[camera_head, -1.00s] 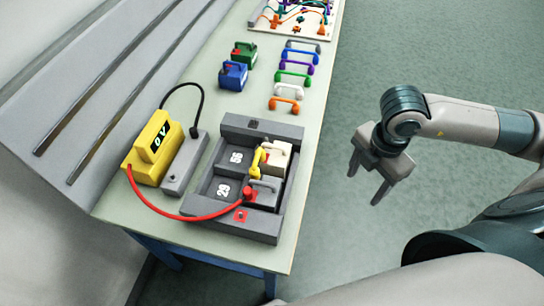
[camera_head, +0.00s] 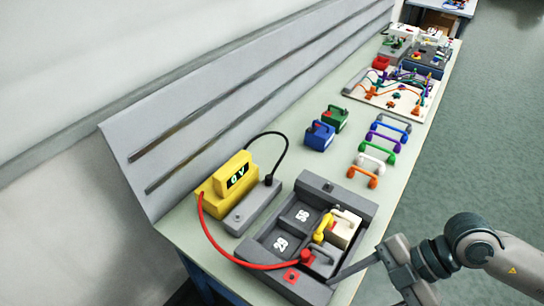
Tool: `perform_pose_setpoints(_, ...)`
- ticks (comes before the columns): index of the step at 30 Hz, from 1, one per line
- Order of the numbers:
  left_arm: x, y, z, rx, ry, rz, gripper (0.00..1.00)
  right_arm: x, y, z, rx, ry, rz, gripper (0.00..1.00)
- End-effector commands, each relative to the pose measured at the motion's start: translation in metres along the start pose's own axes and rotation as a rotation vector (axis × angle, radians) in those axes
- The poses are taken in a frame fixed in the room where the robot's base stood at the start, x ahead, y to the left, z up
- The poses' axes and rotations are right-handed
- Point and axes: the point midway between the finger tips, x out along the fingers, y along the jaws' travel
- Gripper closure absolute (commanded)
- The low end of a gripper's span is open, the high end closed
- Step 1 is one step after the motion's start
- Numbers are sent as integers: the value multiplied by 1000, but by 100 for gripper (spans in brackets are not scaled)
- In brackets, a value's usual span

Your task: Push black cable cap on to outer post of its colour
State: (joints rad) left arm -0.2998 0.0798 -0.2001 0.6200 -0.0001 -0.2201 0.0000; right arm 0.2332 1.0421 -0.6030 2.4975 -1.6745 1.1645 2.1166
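The black cable cap (camera_head: 268,180) sits at the end of a black cable (camera_head: 287,146), on a grey block beside the yellow meter (camera_head: 228,184), which reads 0 V. A black square mark (camera_head: 328,187) is on the far rim of the dark tray (camera_head: 352,203). The red cap (camera_head: 306,257) is on a grey battery at the tray's near end, next to a red square (camera_head: 291,276). A yellow link (camera_head: 323,228) lies by the white battery (camera_head: 344,229). My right gripper (camera_head: 370,288) is open and empty at the tray's near right corner. My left gripper is out of view.
Blue (camera_head: 319,135) and green (camera_head: 336,118) batteries and a row of coloured handles (camera_head: 378,150) stand beyond the tray. A cable board (camera_head: 390,94) is farther back. A slatted grey panel (camera_head: 240,105) borders the bench on the left.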

Motion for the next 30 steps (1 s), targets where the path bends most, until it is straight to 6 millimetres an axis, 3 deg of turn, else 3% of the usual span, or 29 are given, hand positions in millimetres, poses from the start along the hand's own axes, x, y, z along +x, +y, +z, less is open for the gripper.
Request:
perform_pose_setpoints(1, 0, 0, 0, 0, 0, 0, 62, 8, 12, -29, -30, 125, 60, 40)
perform_pose_setpoints(3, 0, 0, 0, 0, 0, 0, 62, 9, 32, -66, -68, 284, 165, 40)
perform_pose_setpoints(7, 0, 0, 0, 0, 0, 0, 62, -9, 73, -118, -97, 530, 407, 40)
perform_pose_setpoints(10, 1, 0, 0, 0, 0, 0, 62, -36, 107, -139, -75, 668, 622, 40)
perform_pose_setpoints(14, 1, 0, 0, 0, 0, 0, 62, -76, 147, -137, 9, 767, 920, 40)
perform_pose_setpoints(17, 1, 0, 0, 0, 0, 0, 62, -104, 171, -114, 119, 777, 1146, 40)
perform_pose_setpoints(20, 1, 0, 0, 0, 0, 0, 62, -125, 186, -74, 268, 728, 1350, 40)
perform_pose_setpoints(23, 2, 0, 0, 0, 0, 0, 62, -134, 189, -22, 447, 621, 1515, 40)
perform_pose_setpoints(26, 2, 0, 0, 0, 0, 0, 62, -129, 177, 35, 650, 468, 1623, 40)
perform_pose_setpoints(30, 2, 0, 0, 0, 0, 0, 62, -97, 138, 110, 947, 198, 1655, 40)
